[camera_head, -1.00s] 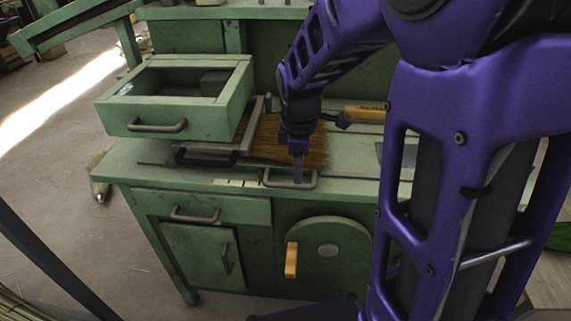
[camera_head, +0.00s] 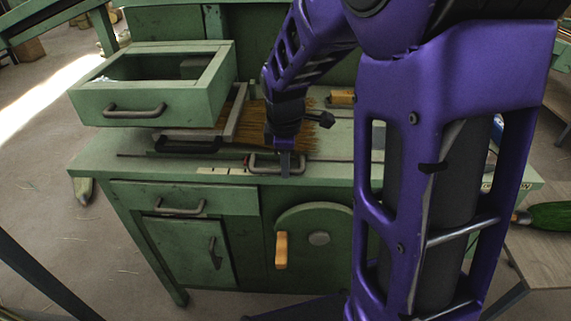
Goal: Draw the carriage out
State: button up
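The carriage appears to be the low slide on the green bench top, with a grey frame (camera_head: 232,118) beside straw bristles (camera_head: 250,125); which parts belong to it is hard to tell. A grey bar handle (camera_head: 262,170) lies at the front of the bench top, to the right of a darker handle (camera_head: 185,146). My gripper (camera_head: 285,169) points down at the grey handle, its fingers overlapping the bar's right half. Only a narrow side of the fingers shows, so I cannot see whether they are closed around the bar.
A green open-topped drawer box (camera_head: 150,104) sits above the bench top at left. The bench front has a drawer (camera_head: 180,201), a cupboard door (camera_head: 188,250) and a round plate with an orange handle (camera_head: 281,250). My arm hides the bench's right part.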

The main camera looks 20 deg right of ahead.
grip_shut()
jog(key=shift+d, duration=0.15)
dwell(1.0)
